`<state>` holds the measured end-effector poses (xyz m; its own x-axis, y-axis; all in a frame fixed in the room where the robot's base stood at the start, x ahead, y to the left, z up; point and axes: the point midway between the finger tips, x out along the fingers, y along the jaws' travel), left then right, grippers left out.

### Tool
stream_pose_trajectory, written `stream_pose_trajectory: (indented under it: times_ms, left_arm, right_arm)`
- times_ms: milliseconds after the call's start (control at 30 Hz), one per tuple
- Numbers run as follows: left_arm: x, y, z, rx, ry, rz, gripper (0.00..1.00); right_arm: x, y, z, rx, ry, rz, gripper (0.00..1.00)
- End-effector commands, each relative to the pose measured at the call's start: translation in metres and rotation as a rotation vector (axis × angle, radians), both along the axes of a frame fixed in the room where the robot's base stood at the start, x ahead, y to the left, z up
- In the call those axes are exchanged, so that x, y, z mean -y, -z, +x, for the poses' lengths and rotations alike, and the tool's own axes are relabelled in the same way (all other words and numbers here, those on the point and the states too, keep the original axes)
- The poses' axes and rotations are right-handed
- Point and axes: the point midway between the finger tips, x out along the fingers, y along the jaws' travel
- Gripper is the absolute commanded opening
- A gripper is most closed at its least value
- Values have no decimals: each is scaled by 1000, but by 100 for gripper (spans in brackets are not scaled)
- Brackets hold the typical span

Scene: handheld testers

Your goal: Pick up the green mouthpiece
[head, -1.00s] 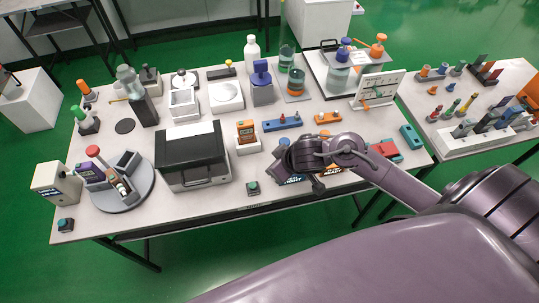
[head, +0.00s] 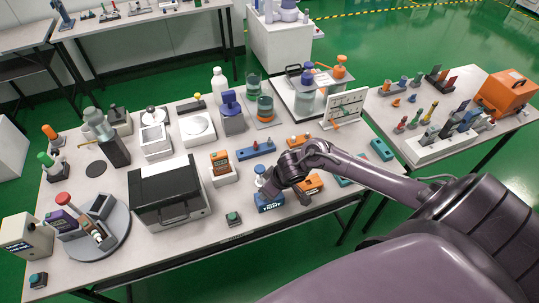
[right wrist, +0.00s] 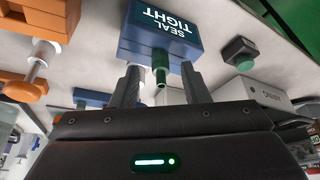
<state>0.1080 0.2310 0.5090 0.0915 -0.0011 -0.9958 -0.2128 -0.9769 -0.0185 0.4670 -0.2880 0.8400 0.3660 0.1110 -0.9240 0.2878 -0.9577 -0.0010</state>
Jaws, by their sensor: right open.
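A small green cylinder (right wrist: 160,68), which looks like the green mouthpiece, shows in the right wrist view beside a blue block (right wrist: 158,40) lettered "SEAL TIGHT". It lies between the fingers of my right gripper (right wrist: 161,78), which is open with a gap on the finger sides. A white cylindrical part (right wrist: 137,72) shows close to the left finger. In the head view my right gripper (head: 290,190) is low over the table next to the blue block (head: 268,203), and the green piece is hidden there. My left gripper is not in view.
An orange block (head: 311,184) with a plunger stands right of the gripper. A dark button box (head: 234,218) is near the front edge. A black-lidded case (head: 170,195) stands left. A second table (head: 400,112) with several testers is at the right.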

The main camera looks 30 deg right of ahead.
Motion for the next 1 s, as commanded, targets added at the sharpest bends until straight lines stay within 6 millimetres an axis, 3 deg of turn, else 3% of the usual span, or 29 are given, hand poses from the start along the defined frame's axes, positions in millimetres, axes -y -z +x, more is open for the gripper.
stream_pose_trajectory:
  times_ms: [233, 567, 1000]
  left_arm:
    - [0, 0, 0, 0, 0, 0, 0]
    - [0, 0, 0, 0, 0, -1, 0]
    - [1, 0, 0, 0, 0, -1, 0]
  right_arm:
    - [0, 2, 1, 1, -1, 0, 41]
    - [0, 2, 1, 1, -1, 0, 0]
    - [0, 1, 1, 1, -1, 0, 0]
